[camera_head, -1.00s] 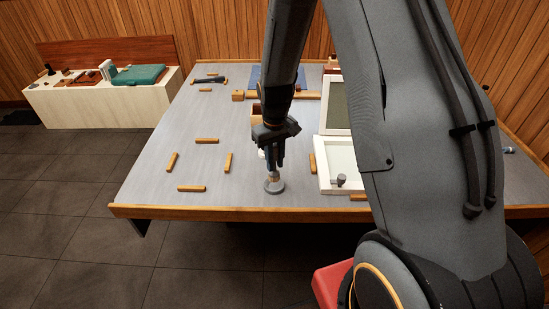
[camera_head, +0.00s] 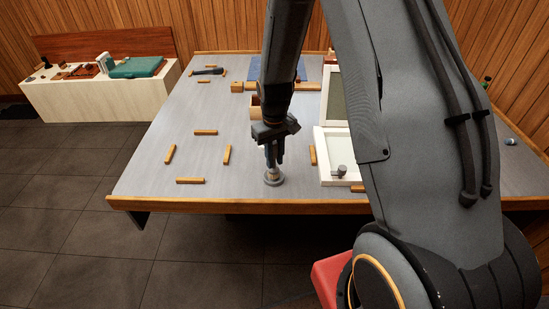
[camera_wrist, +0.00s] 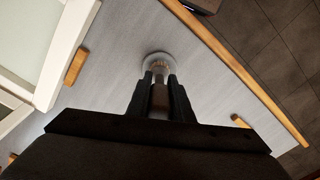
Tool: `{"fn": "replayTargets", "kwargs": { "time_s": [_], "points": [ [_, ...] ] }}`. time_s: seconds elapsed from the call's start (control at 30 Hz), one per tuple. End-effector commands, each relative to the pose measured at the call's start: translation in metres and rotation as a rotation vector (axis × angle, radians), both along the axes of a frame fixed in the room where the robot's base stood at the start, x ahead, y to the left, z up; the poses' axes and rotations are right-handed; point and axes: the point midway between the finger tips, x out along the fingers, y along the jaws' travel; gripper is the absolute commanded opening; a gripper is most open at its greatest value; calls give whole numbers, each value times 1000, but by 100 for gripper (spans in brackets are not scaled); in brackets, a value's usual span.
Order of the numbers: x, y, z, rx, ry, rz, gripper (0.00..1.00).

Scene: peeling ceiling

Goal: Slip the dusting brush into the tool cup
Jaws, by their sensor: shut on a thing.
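My gripper (camera_head: 273,164) points down over the front part of the grey table. It is shut on the dusting brush, whose brown handle (camera_wrist: 158,98) shows between the fingers in the wrist view. A small open wooden container (camera_head: 255,107) stands behind my gripper, partly hidden by my arm. It may be the tool cup, but I cannot tell for sure.
Several wooden strips (camera_head: 227,154) lie on the table (camera_head: 150,182) left of my gripper. A white-framed tray (camera_head: 322,170) with a grey knob (camera_head: 339,171) is to the right, partly behind my arm. A low white bench (camera_head: 90,105) stands at the back left.

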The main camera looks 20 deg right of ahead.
Motion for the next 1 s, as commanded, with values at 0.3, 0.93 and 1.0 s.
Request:
{"fn": "replayTargets", "kwargs": {
  "time_s": [0.3, 0.93, 1.0],
  "points": [
    [0, 0, -7, 0, 0, 0, 0],
    [0, 0, -16, 0, 0, 0, 26],
    [0, 0, -16, 0, 0, 0, 38]
  ]
}}
